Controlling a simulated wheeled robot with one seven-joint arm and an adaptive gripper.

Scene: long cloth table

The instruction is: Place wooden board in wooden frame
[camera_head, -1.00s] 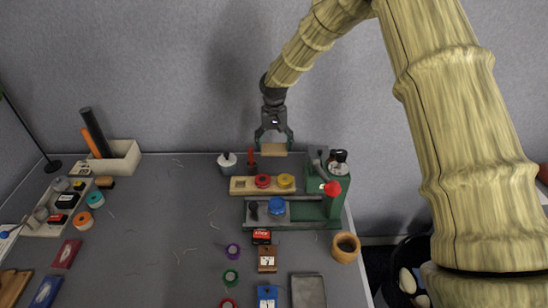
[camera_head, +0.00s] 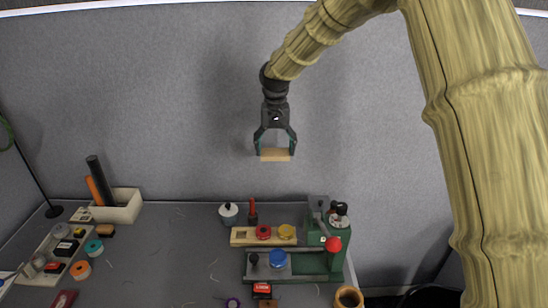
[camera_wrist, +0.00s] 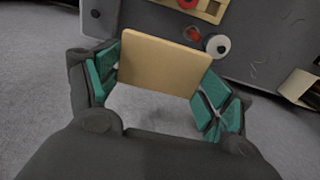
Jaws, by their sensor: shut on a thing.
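A flat tan wooden board (camera_head: 275,155) is clamped by its two ends in my gripper (camera_head: 275,150), held in the air above the back of the table. In the wrist view the board (camera_wrist: 166,66) spans the space between the green finger pads of my gripper (camera_wrist: 163,82). A light wooden frame (camera_head: 241,237) lies near the back edge of the table, below the gripper in the head view, with a red and a yellow round piece on it. Part of this frame (camera_wrist: 211,10) shows at the top of the wrist view, apart from the board.
A green machine (camera_head: 291,262) with a red knob stands in front of the frame. A grey-white pot (camera_head: 228,213) and a red tool (camera_head: 252,211) stand behind the frame. A cream box (camera_head: 128,208) holds dark and orange rolls at left. The table's middle is mostly clear.

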